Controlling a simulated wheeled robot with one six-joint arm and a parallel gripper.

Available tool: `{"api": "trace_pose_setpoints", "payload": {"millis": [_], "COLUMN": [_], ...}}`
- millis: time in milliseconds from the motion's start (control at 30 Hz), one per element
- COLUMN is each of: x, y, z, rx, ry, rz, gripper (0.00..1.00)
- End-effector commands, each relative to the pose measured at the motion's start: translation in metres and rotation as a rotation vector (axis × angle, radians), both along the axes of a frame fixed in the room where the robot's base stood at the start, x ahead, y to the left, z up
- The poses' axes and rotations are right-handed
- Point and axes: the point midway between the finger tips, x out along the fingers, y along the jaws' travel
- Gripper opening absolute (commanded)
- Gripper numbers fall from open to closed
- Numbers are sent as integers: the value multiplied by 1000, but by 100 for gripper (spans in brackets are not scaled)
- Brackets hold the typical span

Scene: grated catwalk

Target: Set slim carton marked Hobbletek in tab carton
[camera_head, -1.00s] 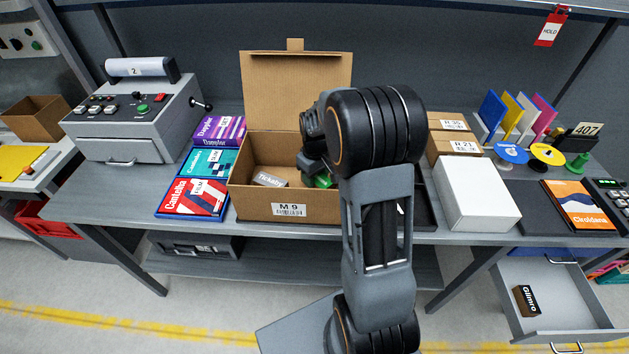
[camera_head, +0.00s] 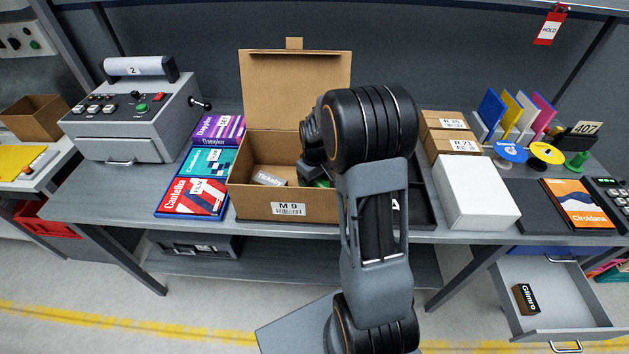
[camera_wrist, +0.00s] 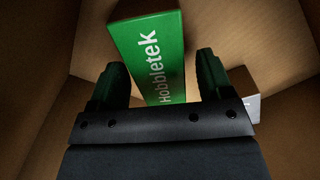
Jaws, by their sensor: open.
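The tab carton (camera_head: 250,204) is the open brown box marked M 9, its tabbed lid standing upright behind it on the bench. The slim green Hobbletek carton (camera_wrist: 150,58) is inside it, largely hidden by my arm in the head view, where a bit of green (camera_head: 320,184) shows. My gripper (camera_head: 314,170) is down in the box at its right side. In the wrist view my gripper (camera_wrist: 160,72) is open, with the Hobbletek carton lying between and beyond its fingers. A gap shows at the left finger; contact at the right is unclear.
A small grey-white labelled box (camera_head: 268,178) lies in the tab carton's left part. Flat coloured boxes (camera_head: 192,196) stand left of it, and a white box (camera_head: 475,192) stands right.

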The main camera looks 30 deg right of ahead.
Motion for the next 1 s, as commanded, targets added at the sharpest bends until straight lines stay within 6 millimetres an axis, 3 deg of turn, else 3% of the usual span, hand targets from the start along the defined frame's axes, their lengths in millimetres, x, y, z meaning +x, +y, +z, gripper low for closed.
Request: {"api": "trace_pose_setpoints", "payload": {"millis": [267,700,1000], "x": [1,1,-1], "y": [0,0,1], "z": [7,85,119], "rx": [0,-1,-1], "ry": [-2,-4,-4], "rz": [0,0,-2], "gripper": [73,73,73]}}
